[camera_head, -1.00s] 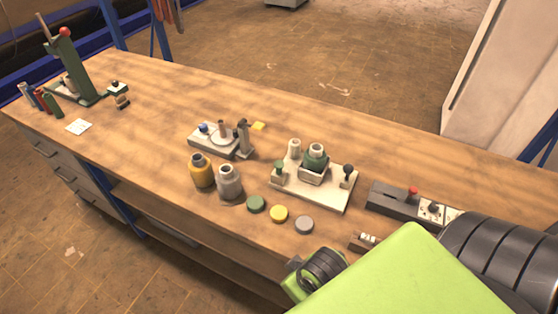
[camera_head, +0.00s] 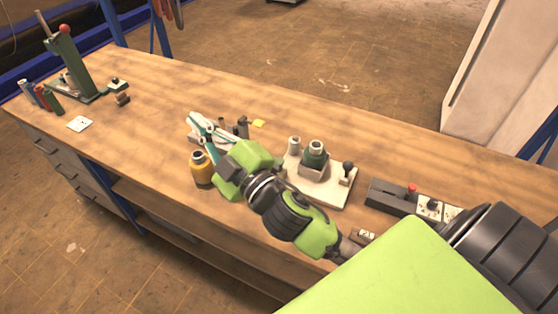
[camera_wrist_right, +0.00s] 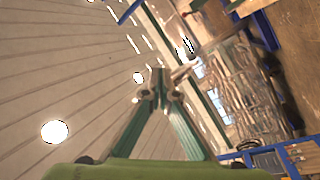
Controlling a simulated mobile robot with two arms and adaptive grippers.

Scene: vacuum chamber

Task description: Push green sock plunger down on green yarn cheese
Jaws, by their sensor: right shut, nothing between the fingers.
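A green yarn package with a pale top (camera_head: 315,151) stands in a square grey holder on a white board (camera_head: 328,190); it is probably the green yarn cheese. I cannot tell for sure which part is the green sock plunger. My right gripper (camera_head: 193,120) reaches in from the lower right, left of the yarn package and above a small pale fixture (camera_head: 226,144). Its teal fingers meet at the tips and hold nothing; the wrist view shows the same closed tips (camera_wrist_right: 157,90). My left gripper is out of view.
A yellow bottle (camera_head: 201,169) stands beside my right gripper. A dark box with a red knob (camera_head: 395,196) lies at the right. A green stand with a red ball (camera_head: 62,58) is at the far left. The tabletop's left middle is free.

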